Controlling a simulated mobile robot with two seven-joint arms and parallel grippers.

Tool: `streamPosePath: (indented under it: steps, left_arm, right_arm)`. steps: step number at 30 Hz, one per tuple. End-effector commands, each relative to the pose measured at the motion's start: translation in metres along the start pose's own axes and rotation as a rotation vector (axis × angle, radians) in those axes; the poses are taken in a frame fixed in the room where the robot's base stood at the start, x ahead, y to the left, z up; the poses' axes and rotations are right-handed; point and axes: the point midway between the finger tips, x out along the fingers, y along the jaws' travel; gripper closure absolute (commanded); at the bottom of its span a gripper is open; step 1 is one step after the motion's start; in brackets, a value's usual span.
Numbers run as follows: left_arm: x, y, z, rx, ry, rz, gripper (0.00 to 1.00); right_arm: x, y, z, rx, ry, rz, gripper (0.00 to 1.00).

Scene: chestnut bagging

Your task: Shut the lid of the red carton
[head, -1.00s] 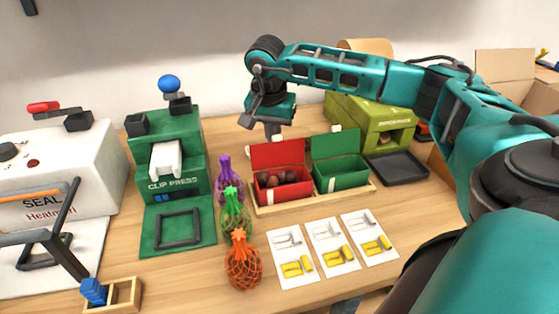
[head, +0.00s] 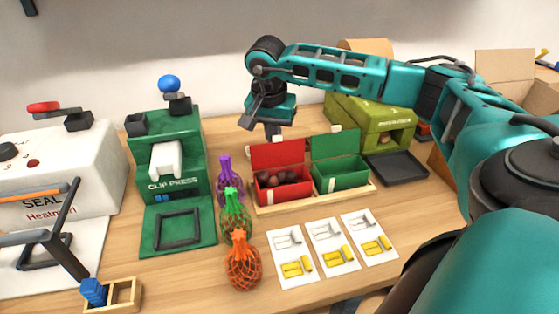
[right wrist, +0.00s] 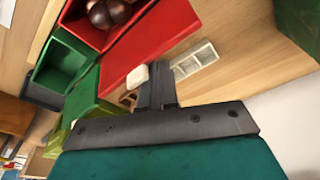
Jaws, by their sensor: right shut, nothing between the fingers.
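The red carton (head: 285,195) stands open with its red lid (head: 277,153) raised at the back. Brown chestnuts (head: 278,178) lie inside; they also show in the right wrist view (right wrist: 110,12). My right gripper (head: 273,134) is shut and empty, pointing down just behind the lid's top edge. In the right wrist view the fingertips (right wrist: 156,72) are close beside the lid's white tab (right wrist: 137,76), on the back side of the red lid (right wrist: 150,45). I cannot tell whether they touch it. My left gripper is not in view.
The green carton (head: 340,180), also open, stands to the right in the same wooden tray (head: 318,203). Purple, green and orange net bags (head: 243,265) stand to the left. The clip press (head: 175,183) is further left. Cards (head: 296,268) lie in front.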

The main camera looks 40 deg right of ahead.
Motion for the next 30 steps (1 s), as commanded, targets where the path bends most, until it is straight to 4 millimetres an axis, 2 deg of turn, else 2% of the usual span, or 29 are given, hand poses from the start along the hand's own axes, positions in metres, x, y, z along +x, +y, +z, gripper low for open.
streamPosePath:
  steps: [26, 30]
  left_arm:
    - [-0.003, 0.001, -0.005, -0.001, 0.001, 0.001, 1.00]
    - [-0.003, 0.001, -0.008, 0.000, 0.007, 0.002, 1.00]
  right_arm:
    - [-0.006, 0.018, 0.030, 0.000, 0.000, 0.000, 1.00]
    - [-0.008, 0.018, 0.030, 0.001, 0.000, 0.000, 1.00]
